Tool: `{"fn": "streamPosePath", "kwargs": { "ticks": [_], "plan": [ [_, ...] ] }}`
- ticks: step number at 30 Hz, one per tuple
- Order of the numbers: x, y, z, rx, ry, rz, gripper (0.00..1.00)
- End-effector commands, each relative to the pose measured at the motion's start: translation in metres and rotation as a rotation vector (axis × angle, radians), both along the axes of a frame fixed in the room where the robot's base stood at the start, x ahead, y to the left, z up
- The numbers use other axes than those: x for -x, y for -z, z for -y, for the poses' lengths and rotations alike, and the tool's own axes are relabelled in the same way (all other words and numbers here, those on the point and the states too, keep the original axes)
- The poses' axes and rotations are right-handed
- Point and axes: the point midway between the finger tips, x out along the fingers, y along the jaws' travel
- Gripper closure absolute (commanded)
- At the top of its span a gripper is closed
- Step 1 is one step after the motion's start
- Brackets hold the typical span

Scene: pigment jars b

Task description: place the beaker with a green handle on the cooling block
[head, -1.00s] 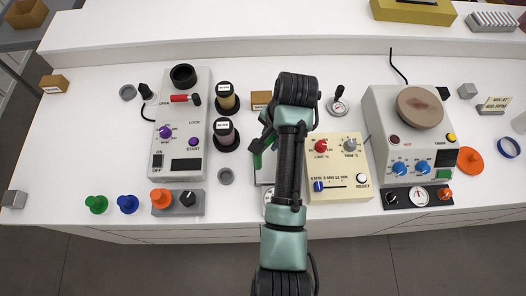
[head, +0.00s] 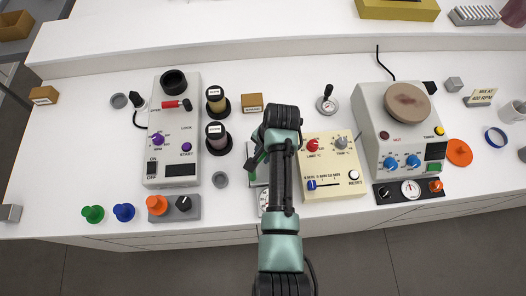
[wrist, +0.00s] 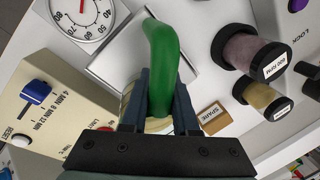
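The beaker's pale body (wrist: 152,124) is mostly hidden behind the handle and fingers. It is over or beside the silver plate of a dial scale (wrist: 115,52); I cannot tell if it touches. A grey finned block (head: 474,16), which looks like the cooling block, lies on the raised back shelf at the far right.
A cream timer panel (head: 330,150) stands right of my gripper, with a hot plate (head: 407,105) beyond it. Two dark-based jars (head: 217,138) and a spare box (head: 252,103) are to the left and behind. A yellow block (head: 397,9) is left of the finned block.

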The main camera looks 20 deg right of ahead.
Motion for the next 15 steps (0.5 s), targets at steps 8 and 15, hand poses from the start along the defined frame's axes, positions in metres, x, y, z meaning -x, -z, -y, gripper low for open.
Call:
{"fn": "streamPosePath", "kwargs": {
  "ticks": [8, 15],
  "plan": [
    [0.0000, -0.0005, 0.0000, 0.000, 0.000, 0.000, 0.43],
    [0.0001, -0.0054, 0.0002, 0.000, 0.000, 0.000, 0.43]
  ]
}}
